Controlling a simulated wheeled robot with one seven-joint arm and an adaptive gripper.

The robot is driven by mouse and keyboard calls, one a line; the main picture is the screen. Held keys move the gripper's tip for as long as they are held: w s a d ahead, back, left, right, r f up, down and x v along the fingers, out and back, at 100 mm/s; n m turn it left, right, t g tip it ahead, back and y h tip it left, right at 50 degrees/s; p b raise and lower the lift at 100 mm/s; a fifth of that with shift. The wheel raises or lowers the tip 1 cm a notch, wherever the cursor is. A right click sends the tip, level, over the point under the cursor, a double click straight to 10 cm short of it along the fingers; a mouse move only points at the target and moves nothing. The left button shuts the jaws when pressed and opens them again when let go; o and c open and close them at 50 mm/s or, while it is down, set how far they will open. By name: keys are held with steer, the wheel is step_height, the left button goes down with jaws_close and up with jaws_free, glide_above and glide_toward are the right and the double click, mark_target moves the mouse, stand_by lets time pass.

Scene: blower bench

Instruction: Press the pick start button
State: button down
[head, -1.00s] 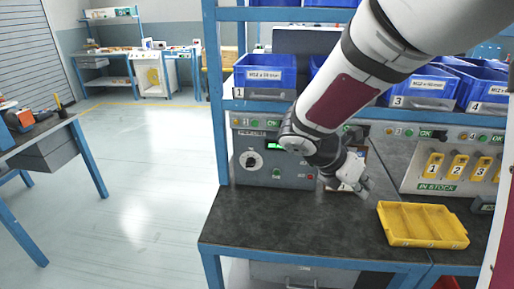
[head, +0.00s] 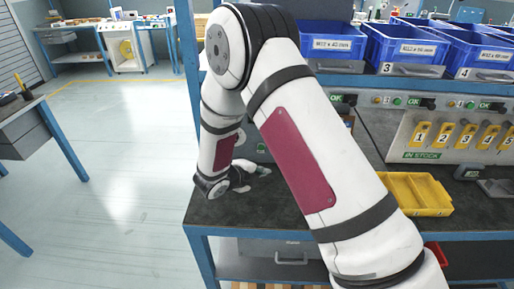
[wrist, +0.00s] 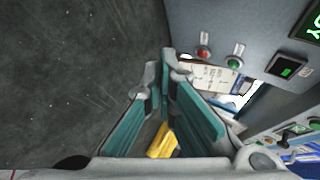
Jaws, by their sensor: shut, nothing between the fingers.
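In the wrist view, a grey control panel (wrist: 225,25) carries a red button (wrist: 203,52) and a green button (wrist: 235,63). I cannot read a label that marks either one as pick start. In the head view, a green button (head: 261,150) shows on the grey box between my arm links; my arm hides most of that box. My gripper (head: 264,171) is low over the left part of the dark bench, in front of the box. In the wrist view, the gripper's teal-padded fingers (wrist: 165,66) are shut and empty, apart from both buttons.
A yellow tray (head: 418,192) lies on the bench at right. Blue bins (head: 408,45) stand on the shelf above. An in-stock panel (head: 445,140) with yellow numbered tags is at the back right. Open floor (head: 110,170) lies left of the bench.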

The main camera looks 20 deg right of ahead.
steer(key=shift+w, duration=0.1)
stand_by(0.3)
steer(key=w+b, duration=0.1)
steer(key=w, duration=0.1)
steer(key=w+d+b, duration=0.1)
steer(key=w, duration=0.1)
steer(key=w+d+b, duration=0.1)
steer(key=w, duration=0.2)
steer(key=shift+w+d+f, duration=0.1)
steer(key=shift+d, duration=0.05)
steer(key=shift+w+d+b, duration=0.2)
steer(key=shift+w+b, duration=0.1)
steer(key=shift+w, duration=0.2)
steer(key=shift+w, duration=0.15)
stand_by(0.9)
steer(key=shift+w+d, duration=0.1)
steer(key=shift+w, duration=0.15)
steer(key=shift+w+d+b, duration=0.1)
steer(key=shift+w+b, duration=0.25)
stand_by(0.7)
steer(key=shift+s, duration=0.15)
steer(key=shift+s+a+p, duration=0.2)
steer(key=shift+s+p, duration=0.2)
steer(key=shift+s, duration=0.25)
